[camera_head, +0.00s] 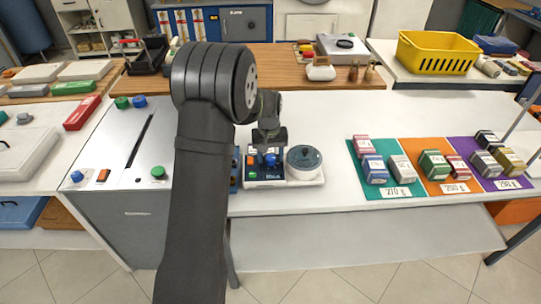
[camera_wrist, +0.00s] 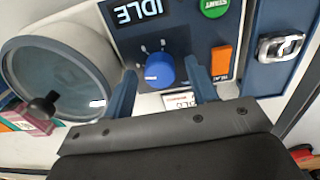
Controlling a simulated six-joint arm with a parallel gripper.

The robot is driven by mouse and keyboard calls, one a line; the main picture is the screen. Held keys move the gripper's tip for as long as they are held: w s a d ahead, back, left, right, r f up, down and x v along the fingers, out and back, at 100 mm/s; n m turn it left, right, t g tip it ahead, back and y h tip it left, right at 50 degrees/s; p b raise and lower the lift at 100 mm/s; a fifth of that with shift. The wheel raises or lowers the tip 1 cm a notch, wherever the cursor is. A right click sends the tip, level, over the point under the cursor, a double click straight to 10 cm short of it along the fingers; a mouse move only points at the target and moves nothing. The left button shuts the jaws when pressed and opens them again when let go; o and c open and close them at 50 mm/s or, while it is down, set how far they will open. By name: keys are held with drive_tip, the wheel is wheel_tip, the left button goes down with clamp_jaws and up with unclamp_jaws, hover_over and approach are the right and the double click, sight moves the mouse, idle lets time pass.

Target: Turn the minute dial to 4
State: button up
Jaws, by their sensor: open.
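The minute dial is a blue round knob (camera_wrist: 159,70) with a white pointer mark, on a dark control panel (camera_wrist: 185,30) in the wrist view. It also shows as a blue knob (camera_head: 270,160) in the head view. Small white tick marks ring it; their numbers are too small to read. My gripper (camera_wrist: 163,80) is open, with one dark blue finger on each side of the knob, apart from it. In the head view my gripper (camera_head: 268,138) hangs over the panel. A display (camera_wrist: 138,12) on the panel reads IDLE.
A green START button (camera_wrist: 215,7) and an orange switch (camera_wrist: 221,61) sit right of the knob. A round lidded drum (camera_wrist: 60,80) is at the left, and a metal latch (camera_wrist: 280,46) at the right. Coloured mats with small boxes (camera_head: 400,169) lie farther right on the counter.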

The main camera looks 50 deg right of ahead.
sight(269, 158)
wheel_tip(269, 158, up, 17)
drive_tip(key=shift+w+a+r, duration=0.2)
drive_tip(key=shift+a, duration=0.05)
drive_tip(key=shift+f, duration=0.15)
idle(0.4)
drive_tip(key=f, duration=1.7)
drive_tip(key=shift+s+d+f, duration=0.1)
drive_tip(key=shift+s+d, duration=0.1)
drive_tip(key=shift+d, duration=0.05)
